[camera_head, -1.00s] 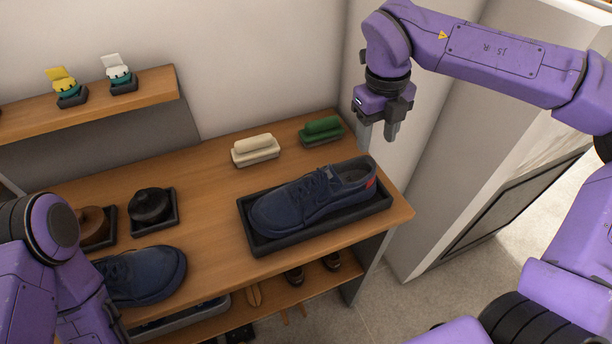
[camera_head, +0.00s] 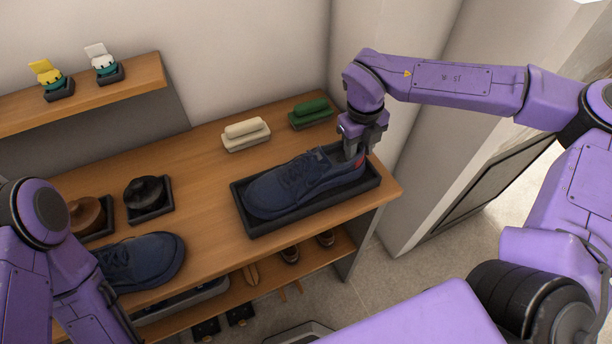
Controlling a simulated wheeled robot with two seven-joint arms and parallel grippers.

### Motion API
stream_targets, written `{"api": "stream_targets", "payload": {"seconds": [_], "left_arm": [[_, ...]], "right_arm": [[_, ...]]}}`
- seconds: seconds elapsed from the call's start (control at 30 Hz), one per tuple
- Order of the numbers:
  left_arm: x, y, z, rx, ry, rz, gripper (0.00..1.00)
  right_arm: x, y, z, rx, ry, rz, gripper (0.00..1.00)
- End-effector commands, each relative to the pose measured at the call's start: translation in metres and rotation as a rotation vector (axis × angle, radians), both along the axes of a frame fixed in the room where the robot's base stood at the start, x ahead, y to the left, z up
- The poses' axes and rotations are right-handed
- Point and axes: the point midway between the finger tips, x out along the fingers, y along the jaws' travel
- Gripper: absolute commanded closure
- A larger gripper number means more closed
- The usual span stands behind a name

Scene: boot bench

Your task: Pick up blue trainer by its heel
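A blue trainer (camera_head: 288,187) with a red heel patch lies in a black tray (camera_head: 262,228) on the right part of the wooden bench, toe to the left and heel to the right. My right gripper (camera_head: 352,154) points down at the trainer's heel. Its fingers reach the heel collar, and the fingertips are partly hidden there, so I cannot tell whether they grip it. A second blue trainer (camera_head: 142,262) is at the bench's front left, partly behind my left arm. My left arm shows at the lower left, but its gripper is not visible.
A cream brush (camera_head: 246,132) and a green brush (camera_head: 311,112) stand behind the tray. Black (camera_head: 147,195) and brown (camera_head: 88,214) round items sit in trays at left. A wall shelf (camera_head: 130,85) holds small yellow and white items. Bare bench lies left of the tray.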

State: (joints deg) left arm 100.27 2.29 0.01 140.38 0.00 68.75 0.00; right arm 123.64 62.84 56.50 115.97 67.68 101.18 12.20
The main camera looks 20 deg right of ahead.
Motion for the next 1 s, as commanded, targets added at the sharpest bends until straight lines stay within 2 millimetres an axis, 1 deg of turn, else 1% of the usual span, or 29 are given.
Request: {"api": "stream_targets", "payload": {"seconds": [0.03, 0.1, 0.37, 0.47, 0.57, 0.67, 0.77, 0.87, 1.0], "left_arm": [[0.0, 0.0, 0.0, 0.0, 0.0, 0.0, 0.54], [0.0, 0.0, 0.0, 0.0, 0.0, 0.0, 0.54], [0.0, 0.0, 0.0, 0.0, 0.0, 0.0, 0.54], [0.0, 0.0, -0.001, 0.0, 0.0, 0.0, 0.54], [0.0, 0.0, -0.002, 0.0, 0.0, 0.0, 0.54], [0.0, 0.0, -0.005, 0.0, 0.0, 0.0, 0.54], [0.0, 0.0, -0.014, 0.0, 0.0, 0.0, 0.54], [0.0, 0.0, -0.021, 0.0, 0.0, 0.0, 0.54], [0.0, 0.0, -0.035, 0.0, 0.0, 0.0, 0.54]], "right_arm": [[0.0, 0.0, 0.0, 0.0, 0.0, 0.0, 0.8], [0.0, 0.0, 0.0, 0.0, 0.0, 0.0, 1.0], [0.0, 0.0, 0.001, 0.0, -0.002, 0.0, 1.0], [0.001, 0.0, 0.005, 0.0, -0.003, 0.0, 1.0], [0.002, 0.0, 0.016, -0.001, -0.006, -0.001, 1.0], [0.0, 0.002, 0.036, 0.0, -0.009, 0.002, 1.0], [-0.019, 0.014, 0.058, 0.0, -0.01, 0.004, 1.0], [-0.039, 0.027, 0.086, -0.001, -0.011, 0.005, 1.0], [-0.074, 0.05, 0.104, -0.002, -0.007, 0.005, 1.0]]}}
